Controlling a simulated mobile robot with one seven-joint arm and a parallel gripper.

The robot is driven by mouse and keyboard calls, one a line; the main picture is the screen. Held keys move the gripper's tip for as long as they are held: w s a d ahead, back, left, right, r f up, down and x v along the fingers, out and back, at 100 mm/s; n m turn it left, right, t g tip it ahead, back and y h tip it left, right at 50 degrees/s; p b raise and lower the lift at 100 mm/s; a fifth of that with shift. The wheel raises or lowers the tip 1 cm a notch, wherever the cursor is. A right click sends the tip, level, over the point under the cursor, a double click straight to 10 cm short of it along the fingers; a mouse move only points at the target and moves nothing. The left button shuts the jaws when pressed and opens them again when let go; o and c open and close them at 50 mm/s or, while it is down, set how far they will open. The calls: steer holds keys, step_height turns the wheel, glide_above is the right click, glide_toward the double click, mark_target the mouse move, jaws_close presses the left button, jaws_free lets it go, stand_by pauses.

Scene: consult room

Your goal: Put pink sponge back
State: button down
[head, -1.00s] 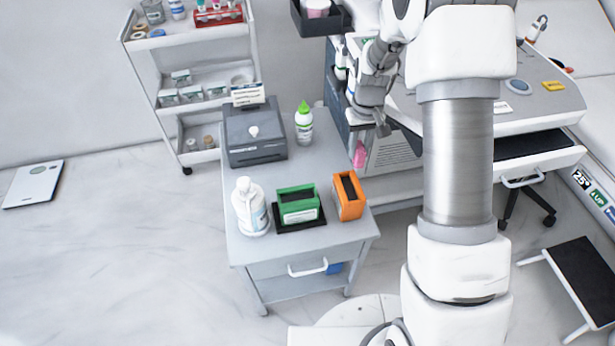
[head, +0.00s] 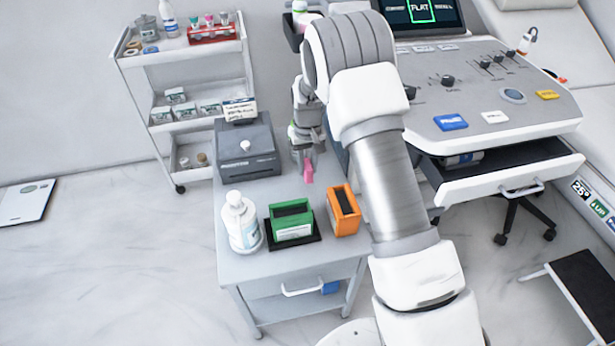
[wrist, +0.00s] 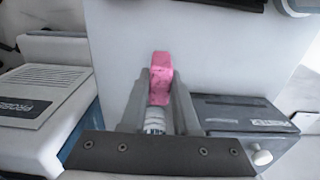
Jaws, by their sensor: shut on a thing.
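My gripper (head: 305,164) is shut on the pink sponge (head: 308,174) and holds it over the back right part of the grey side table (head: 286,262). In the wrist view the sponge (wrist: 161,78) sticks out between the two fingers (wrist: 160,98), over a plain pale surface. I cannot tell the exact gap beneath the sponge. A green box (head: 291,231) with a dark slot stands in a black tray on the table's front half. An orange box (head: 344,222) with a dark slot stands right beside it.
A white pump bottle (head: 241,224) stands left of the green box. A dark grey device (head: 246,158) sits behind it, left of my gripper; it also shows in the wrist view (wrist: 240,116). A white shelf cart (head: 188,62) is at the back left, a console (head: 470,95) at right.

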mark_target(308, 176)
steer(key=shift+f+b, duration=0.6)
steer(key=shift+f, duration=1.35)
steer(key=shift+f, duration=0.15)
steer(key=c, duration=0.7)
jaws_free()
steer(key=shift+o, duration=0.2)
